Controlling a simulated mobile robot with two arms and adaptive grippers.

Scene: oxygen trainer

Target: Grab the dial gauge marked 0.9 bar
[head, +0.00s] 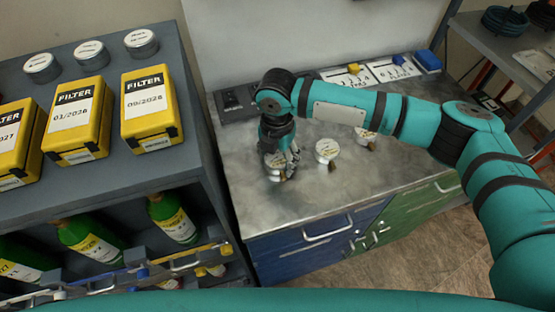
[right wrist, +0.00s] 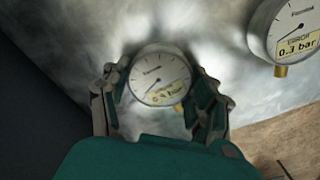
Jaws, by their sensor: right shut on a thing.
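My right gripper (head: 281,160) points down over the metal worktop. In the right wrist view its fingers (right wrist: 160,92) are shut on a round dial gauge (right wrist: 157,72) with a white face and a pale yellow label. That label is partly covered by a finger; its first digit is 0, the second looks like 4 but is not certain. A second gauge (right wrist: 289,28), labelled 0.3 bar, lies apart to the right. In the head view a gauge stands in the middle (head: 327,150), and another (head: 365,137) is partly behind my forearm. My left gripper is not in view.
A dark shelf (head: 180,60) with yellow filter boxes (head: 152,108), round tins (head: 141,42) and green bottles (head: 172,218) stands left of the worktop (head: 235,150).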

